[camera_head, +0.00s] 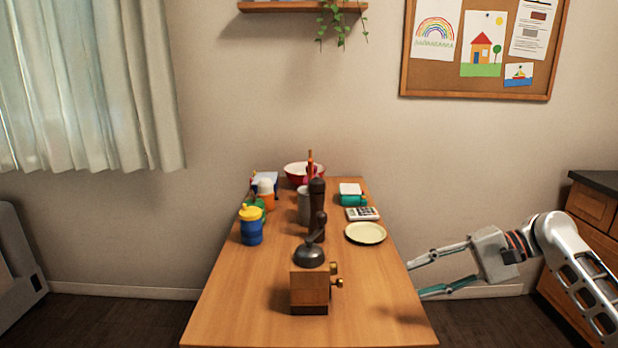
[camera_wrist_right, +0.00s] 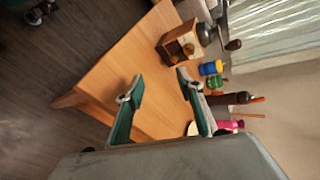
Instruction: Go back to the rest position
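My right gripper (camera_head: 414,279) reaches in from the right in the head view, by the right edge of the wooden table (camera_head: 235,310). Its two fingers are spread apart with nothing between them. The open fingers also show in the right wrist view (camera_wrist_right: 160,78), with the table behind them. The gripper is apart from everything on the table. My left gripper is not in the head view.
A coffee grinder (camera_head: 309,290) stands near the table's front. Behind it are a dark pepper mill (camera_head: 317,215), a pale plate (camera_head: 366,233), a calculator (camera_head: 362,214), a blue-yellow cup (camera_head: 251,228) and a red bowl (camera_head: 297,172). Wooden drawers (camera_head: 592,205) stand at right.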

